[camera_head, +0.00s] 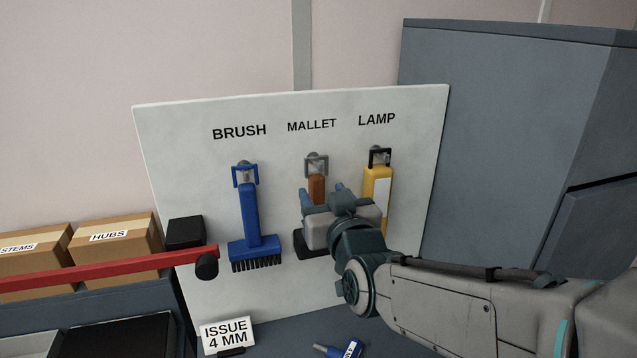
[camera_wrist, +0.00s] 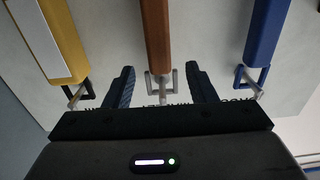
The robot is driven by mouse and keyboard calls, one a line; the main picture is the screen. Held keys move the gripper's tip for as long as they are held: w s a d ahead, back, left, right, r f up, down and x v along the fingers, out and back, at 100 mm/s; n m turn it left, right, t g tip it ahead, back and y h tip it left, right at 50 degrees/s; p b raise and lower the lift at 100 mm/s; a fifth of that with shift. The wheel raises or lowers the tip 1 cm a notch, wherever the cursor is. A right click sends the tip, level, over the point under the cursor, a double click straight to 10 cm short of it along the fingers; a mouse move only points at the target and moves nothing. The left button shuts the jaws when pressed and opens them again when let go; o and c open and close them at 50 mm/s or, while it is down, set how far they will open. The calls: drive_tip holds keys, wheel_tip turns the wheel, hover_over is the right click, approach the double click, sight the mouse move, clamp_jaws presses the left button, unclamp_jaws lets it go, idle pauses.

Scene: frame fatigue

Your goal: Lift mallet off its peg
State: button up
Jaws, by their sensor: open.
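The mallet hangs by a grey square loop on its peg under the word MALLET on a pale board (camera_head: 190,130). Its brown handle (camera_head: 316,188) shows above my gripper (camera_head: 322,194) in the head view, and its dark head (camera_head: 308,246) shows partly behind the gripper. In the wrist view the handle (camera_wrist: 156,35) runs down to the loop and peg (camera_wrist: 161,86). My gripper (camera_wrist: 160,80) is open, with one blue finger on each side of the loop and handle end. A gap shows on both sides. Most of the mallet's lower part is hidden in the head view.
A blue brush (camera_head: 250,215) hangs left of the mallet and a yellow lamp (camera_head: 377,185) hangs close on its right. A red bar (camera_head: 110,272) crosses at the left, before boxes (camera_head: 115,240). A grey cabinet (camera_head: 500,140) stands at the right.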

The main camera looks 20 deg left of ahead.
sight(318, 186)
drive_tip(key=shift+p+x, duration=0.3)
drive_tip(key=shift+x, duration=1.5)
clamp_jaws()
